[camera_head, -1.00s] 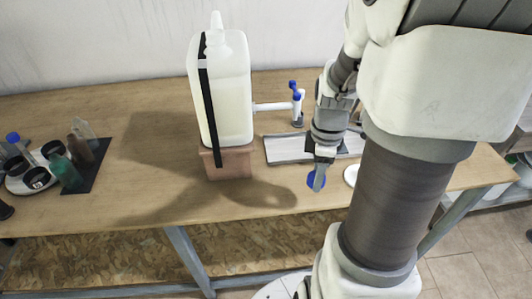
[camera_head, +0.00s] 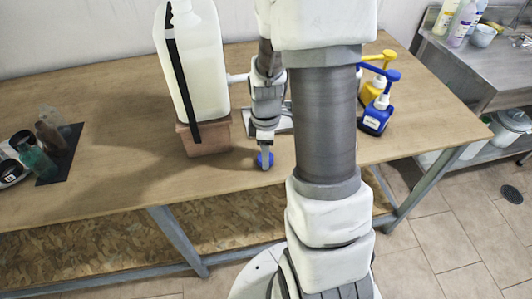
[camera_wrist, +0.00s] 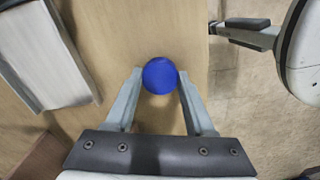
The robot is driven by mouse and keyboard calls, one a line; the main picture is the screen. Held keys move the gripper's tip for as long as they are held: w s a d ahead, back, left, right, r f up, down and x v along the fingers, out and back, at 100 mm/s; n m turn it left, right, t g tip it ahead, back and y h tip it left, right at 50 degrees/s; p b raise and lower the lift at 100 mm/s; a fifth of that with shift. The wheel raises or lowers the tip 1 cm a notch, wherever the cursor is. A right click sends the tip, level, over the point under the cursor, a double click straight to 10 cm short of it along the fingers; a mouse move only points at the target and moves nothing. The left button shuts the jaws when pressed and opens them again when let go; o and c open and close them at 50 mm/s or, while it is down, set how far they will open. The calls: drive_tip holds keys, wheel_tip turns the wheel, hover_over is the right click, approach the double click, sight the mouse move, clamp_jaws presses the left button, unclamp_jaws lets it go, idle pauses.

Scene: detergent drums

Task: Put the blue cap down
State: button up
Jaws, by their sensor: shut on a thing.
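The blue cap (camera_wrist: 160,76) is round and sits between the two fingertips of my gripper (camera_wrist: 158,84) in the wrist view. The fingers are shut on it from both sides. In the head view the blue cap (camera_head: 265,159) shows at the tip of my gripper (camera_head: 265,161), over the front part of the wooden table (camera_head: 110,165). Whether the cap touches the table or hangs just above it I cannot tell.
A large white drum (camera_head: 197,75) with a black strap stands on a brown block (camera_head: 203,137) left of my gripper. Blue and yellow pump bottles (camera_head: 376,117) stand to the right. Bottles (camera_head: 38,160) stand at the far left. Bare table lies between.

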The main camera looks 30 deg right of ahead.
drive_tip(key=shift+f, duration=0.2)
drive_tip(key=o, duration=1.3)
drive_tip(key=shift+r, duration=0.1)
wheel_tip(320, 180, up, 12)
drive_tip(key=p, duration=0.2)
drive_tip(key=s+a+r+m+t, duration=0.5)
drive_tip(key=s+a+r+m, duration=0.5)
drive_tip(key=r, duration=0.5)
drive_tip(key=shift+s+a+r+m+t, duration=0.15)
drive_tip(key=shift+s+a+m+t, duration=0.2)
drive_tip(key=shift+s+m, duration=0.65)
